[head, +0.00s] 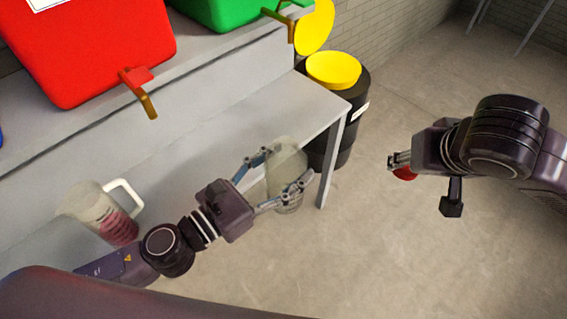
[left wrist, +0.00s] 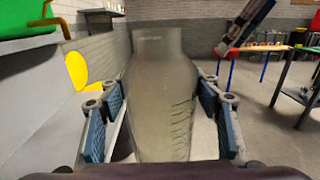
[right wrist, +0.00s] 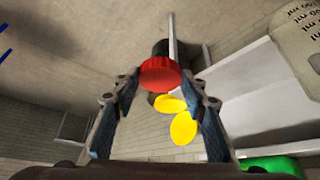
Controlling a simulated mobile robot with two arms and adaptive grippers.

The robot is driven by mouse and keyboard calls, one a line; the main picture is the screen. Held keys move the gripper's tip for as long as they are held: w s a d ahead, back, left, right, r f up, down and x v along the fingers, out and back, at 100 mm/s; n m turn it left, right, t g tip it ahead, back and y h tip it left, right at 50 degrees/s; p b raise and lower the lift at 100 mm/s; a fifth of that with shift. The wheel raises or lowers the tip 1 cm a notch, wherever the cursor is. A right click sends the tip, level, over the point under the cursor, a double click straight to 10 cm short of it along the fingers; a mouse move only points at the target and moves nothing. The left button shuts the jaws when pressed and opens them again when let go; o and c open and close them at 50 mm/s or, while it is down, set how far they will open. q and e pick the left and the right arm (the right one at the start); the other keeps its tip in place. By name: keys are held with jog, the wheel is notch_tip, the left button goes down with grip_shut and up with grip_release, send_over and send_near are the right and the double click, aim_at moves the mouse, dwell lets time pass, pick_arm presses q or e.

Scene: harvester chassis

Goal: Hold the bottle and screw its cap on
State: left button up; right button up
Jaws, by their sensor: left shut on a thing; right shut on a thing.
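A translucent, pale bottle (head: 286,157) is held upright or nearly so by my left gripper (head: 284,172), off the front edge of the bench. In the left wrist view the bottle (left wrist: 160,95) stands between the two blue-padded fingers, and no cap shows on its neck. My right gripper (head: 398,165) is shut on a red cap (head: 405,174), to the right of the bottle and apart from it. In the right wrist view the ribbed red cap (right wrist: 160,75) sits between the fingertips. Part of my right arm (left wrist: 245,28) shows in the left wrist view.
A jug with red contents (head: 115,222) stands on the grey bench (head: 225,118) near my left arm. Red (head: 90,45) and green (head: 215,8) bins stand behind. A black drum with yellow lid (head: 333,70) is past the bench end. Floor on the right is clear.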

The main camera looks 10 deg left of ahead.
jog(key=w+a+r+n+g+y, duration=0.15)
jog(key=a+r+n+y, duration=0.35)
jog(key=a+n, duration=0.6)
notch_tip(320, 180, up, 8)
jog(key=n+g+y, duration=0.1)
jog(key=n+g, duration=0.3)
jog(key=n, duration=0.2)
send_over(286, 146)
jog(key=d, duration=0.1)
jog(key=shift+r, duration=0.15)
jog(key=shift+d, duration=0.1)
jog(key=shift+f, duration=2.05)
jog(key=shift+f, duration=0.8)
jog(key=shift+f, duration=0.5)
